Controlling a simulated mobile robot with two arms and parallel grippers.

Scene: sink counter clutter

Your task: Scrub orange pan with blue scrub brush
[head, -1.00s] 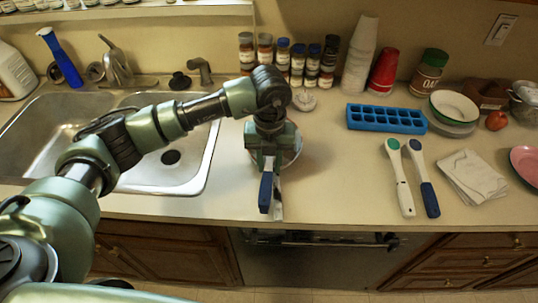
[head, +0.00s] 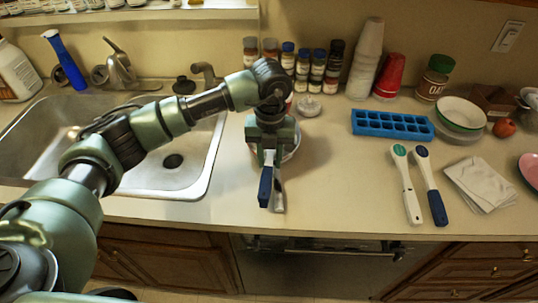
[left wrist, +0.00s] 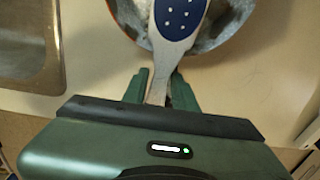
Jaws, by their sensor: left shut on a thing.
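My left gripper (head: 268,160) is shut on the blue scrub brush (head: 265,187), whose blue handle points toward the counter's front edge. In the left wrist view the fingers (left wrist: 160,88) close around its pale neck, and its blue head with white dots (left wrist: 180,14) reaches out beyond them. The pan (head: 291,150) is mostly hidden behind the gripper. In the left wrist view its brownish-orange and silvery round wall (left wrist: 222,30) shows under the brush head. Whether the bristles touch it cannot be seen. A grey handle-like piece (head: 279,196) sticks out beside the brush handle. My right gripper is not in view.
The sink (head: 205,165) is left of the pan. To the right lie a green-headed brush (head: 408,190), another blue brush (head: 432,185), a blue ice tray (head: 392,125) and a folded cloth (head: 480,185). Spice jars (head: 303,70) stand behind. Counter between pan and brushes is clear.

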